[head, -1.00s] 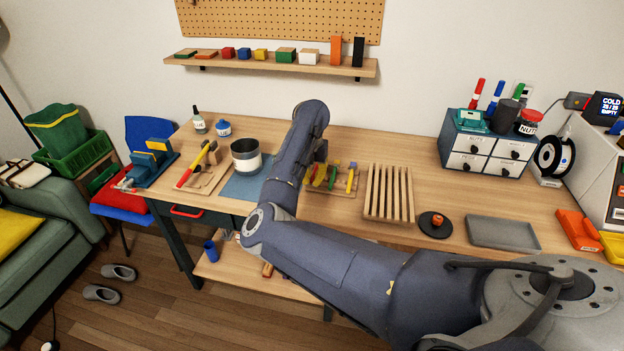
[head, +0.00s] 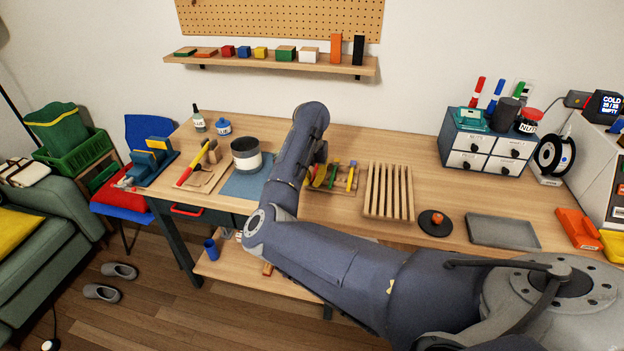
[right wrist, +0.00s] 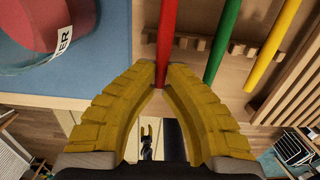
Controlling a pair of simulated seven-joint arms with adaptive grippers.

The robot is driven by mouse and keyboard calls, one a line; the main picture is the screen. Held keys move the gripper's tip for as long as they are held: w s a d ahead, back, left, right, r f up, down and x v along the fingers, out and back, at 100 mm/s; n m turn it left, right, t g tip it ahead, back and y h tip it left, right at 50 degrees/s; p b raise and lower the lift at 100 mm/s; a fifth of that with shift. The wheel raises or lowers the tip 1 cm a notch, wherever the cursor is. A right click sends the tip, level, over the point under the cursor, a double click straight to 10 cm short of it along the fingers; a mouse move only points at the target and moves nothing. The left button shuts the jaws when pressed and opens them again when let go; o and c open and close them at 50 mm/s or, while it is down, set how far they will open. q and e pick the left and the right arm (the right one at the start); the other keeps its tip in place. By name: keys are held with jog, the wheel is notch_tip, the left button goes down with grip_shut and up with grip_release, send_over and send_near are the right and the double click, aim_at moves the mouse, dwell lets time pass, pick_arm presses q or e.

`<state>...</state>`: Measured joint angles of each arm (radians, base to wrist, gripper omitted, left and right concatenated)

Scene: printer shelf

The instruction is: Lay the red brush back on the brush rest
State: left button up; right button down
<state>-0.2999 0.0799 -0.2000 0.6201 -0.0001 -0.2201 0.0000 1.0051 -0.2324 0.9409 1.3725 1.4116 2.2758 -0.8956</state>
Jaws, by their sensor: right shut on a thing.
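The red brush (right wrist: 166,35) is between the yellow fingers of my right gripper (right wrist: 160,78) in the right wrist view, and the fingers are shut on its handle. The handle passes over or beside the left end of the notched wooden brush rest (right wrist: 240,49); I cannot tell whether it touches. A green brush (right wrist: 223,40) and a yellow brush (right wrist: 275,45) lie across the rest to the right. In the head view my arm hides most of the right gripper; the brush rest (head: 344,190) shows just right of it. My left gripper is not in view.
A labelled pot (head: 246,158) stands on the blue mat (head: 242,186), left of my arm. A slatted wooden rack (head: 388,192) stands close to the right of the brush rest. A black disc (head: 435,224) and grey tray (head: 502,232) lie further right. The table behind is clear.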

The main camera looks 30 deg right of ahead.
jog(key=shift+f, duration=0.75)
dwell(1.0)
jog(key=c, duration=1.4)
grip_release()
jog(key=shift+c, duration=0.2)
jog(key=shift+r, duration=0.15)
jog(key=shift+r, duration=3.4)
